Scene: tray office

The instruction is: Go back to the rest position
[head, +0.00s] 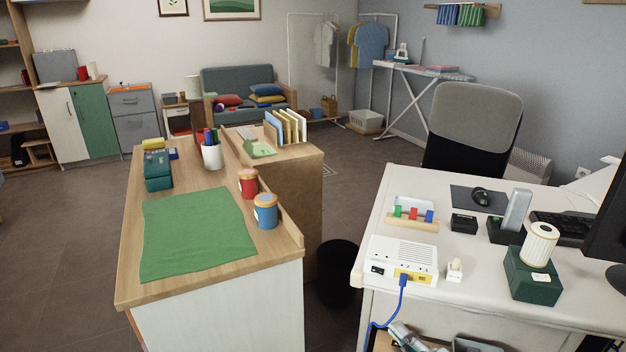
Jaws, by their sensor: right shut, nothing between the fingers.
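My right gripper (404,334) shows at the bottom edge of the head view, low in front of the white desk (376,255). It is shut and empty, and only a small part of it shows. A blue cable hangs close to its left. My left gripper is not in view.
A wooden counter (128,290) with a green cloth (195,232), two tins and a pen cup stands at left. A router (402,259), a green box (533,277) and a keyboard are on the desk. A black bin (338,275) stands between counter and desk. Floor at left is clear.

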